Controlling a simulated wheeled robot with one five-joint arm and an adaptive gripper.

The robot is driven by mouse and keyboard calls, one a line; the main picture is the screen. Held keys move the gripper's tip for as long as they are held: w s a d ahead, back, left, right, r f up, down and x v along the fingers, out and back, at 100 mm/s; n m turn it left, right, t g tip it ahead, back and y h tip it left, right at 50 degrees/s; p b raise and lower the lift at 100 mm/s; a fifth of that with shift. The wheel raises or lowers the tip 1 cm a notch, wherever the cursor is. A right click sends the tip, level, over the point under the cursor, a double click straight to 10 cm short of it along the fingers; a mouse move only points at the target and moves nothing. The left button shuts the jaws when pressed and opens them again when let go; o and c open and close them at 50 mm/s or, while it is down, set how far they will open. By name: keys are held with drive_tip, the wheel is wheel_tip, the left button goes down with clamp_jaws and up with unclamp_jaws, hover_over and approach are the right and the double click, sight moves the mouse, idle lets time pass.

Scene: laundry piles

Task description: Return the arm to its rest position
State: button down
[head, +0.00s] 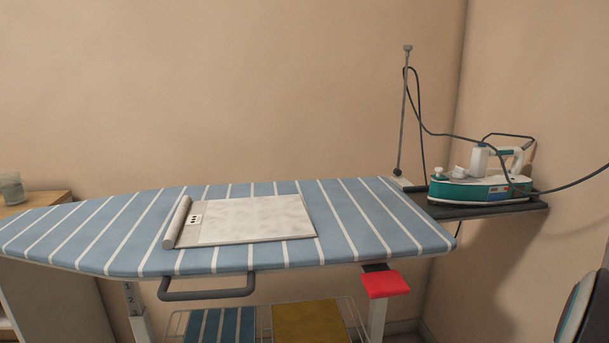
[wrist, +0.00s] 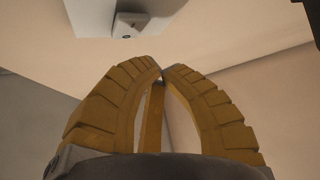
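My gripper (wrist: 161,72) shows only in the wrist view. The arm and gripper do not show in the head view, so the arm's full pose cannot be told.
A blue-and-white striped ironing board (head: 355,215) spans the head view, with a flat pale roll-ended panel (head: 250,220) on it. A teal-and-white iron (head: 480,185) rests on a dark holder (head: 530,207) at right. A wooden surface (head: 40,199) is at left.

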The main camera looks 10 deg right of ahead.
drive_tip(key=w+a+t+y+p, duration=0.1)
drive_tip(key=w+a+y+p, duration=0.6)
drive_tip(key=w+a+p, duration=0.25)
drive_tip(key=w+a+f+n+g+y+p, duration=0.1)
drive_tip(key=w+a+f+y+p, duration=0.2)
drive_tip(key=a, duration=0.4)
drive_tip(key=w+a+f+n+y+p, duration=0.1)
drive_tip(key=a+f+y+p, duration=0.2)
drive_tip(key=a+y+p, duration=0.35)
drive_tip(key=s+a+f+g+y+p, duration=0.2)
drive_tip(key=s+a+f+g+p, duration=0.15)
drive_tip(key=s+a+p, duration=0.55)
drive_tip(key=s+a+f+g+y+p, duration=0.3)
drive_tip(key=s+a+f, duration=0.2)
drive_tip(key=a, duration=0.7)
drive_tip(key=s+a+f+g+p, duration=0.2)
drive_tip(key=s+a+g+p, duration=0.1)
drive_tip(key=s, duration=0.7)
drive_tip(key=shift+a+n+y+p, duration=0.35)
drive_tip(key=shift+a+n+p, duration=0.05)
drive_tip(key=shift+a, duration=0.3)
drive_tip(key=shift+f, duration=0.1)
